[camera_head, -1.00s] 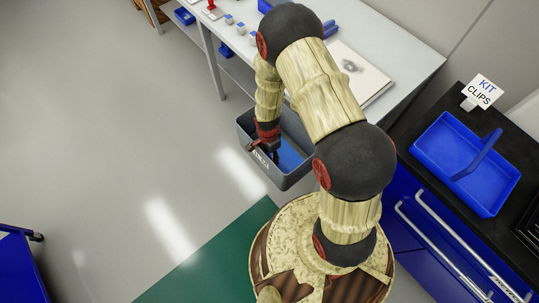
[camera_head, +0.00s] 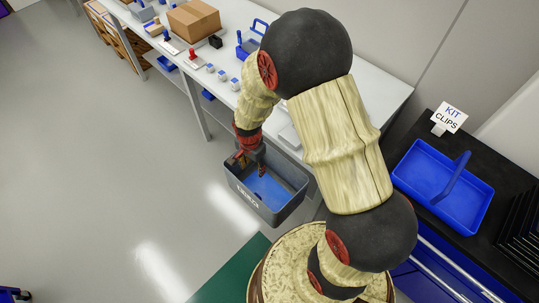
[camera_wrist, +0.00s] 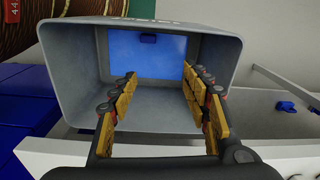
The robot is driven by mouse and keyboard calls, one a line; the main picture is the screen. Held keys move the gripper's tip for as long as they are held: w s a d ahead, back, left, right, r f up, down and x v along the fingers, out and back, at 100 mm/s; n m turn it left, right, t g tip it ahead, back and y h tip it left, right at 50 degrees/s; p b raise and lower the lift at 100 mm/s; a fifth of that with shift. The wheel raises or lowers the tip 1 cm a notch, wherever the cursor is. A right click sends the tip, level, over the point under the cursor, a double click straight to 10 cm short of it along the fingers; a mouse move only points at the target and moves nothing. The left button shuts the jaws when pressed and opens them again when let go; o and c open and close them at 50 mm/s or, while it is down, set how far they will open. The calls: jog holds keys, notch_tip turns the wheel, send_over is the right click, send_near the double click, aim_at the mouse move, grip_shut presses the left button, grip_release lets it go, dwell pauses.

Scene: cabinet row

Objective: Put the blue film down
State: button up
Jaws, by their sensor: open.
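The blue film (camera_head: 268,189) is a flat bright blue sheet lying on the floor of a grey bin (camera_head: 253,207). In the wrist view the film (camera_wrist: 140,55) lies beyond my fingertips, with a small dark blue piece at its top edge. The bin's grey walls (camera_wrist: 75,65) surround it there. My gripper (camera_head: 251,166) is over the left back part of the bin. In the wrist view my gripper's (camera_wrist: 158,80) yellow-padded fingers are spread apart with nothing between them, pointing into the bin. The film is apart from the fingers.
A long white table (camera_head: 285,135) runs behind the bin, with a cardboard box (camera_head: 195,22) and small parts on it. A blue tray (camera_head: 425,178) and a "KIT CLIPS" sign (camera_head: 450,117) stand on a black counter at right.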

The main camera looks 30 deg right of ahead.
jog(key=s+r+n+t, duration=0.2)
jog(key=s+r+n, duration=0.2)
jog(key=r, duration=1)
jog(key=s+r+n+t, duration=0.2)
jog(key=s+r+n, duration=0.15)
jog(key=r, duration=1.05)
jog(key=s+r+n+t, duration=0.1)
jog(key=s+r+n, duration=0.4)
jog(key=s+r, duration=0.2)
jog(key=shift+s+r, duration=0.3)
jog(key=shift+s, duration=0.8)
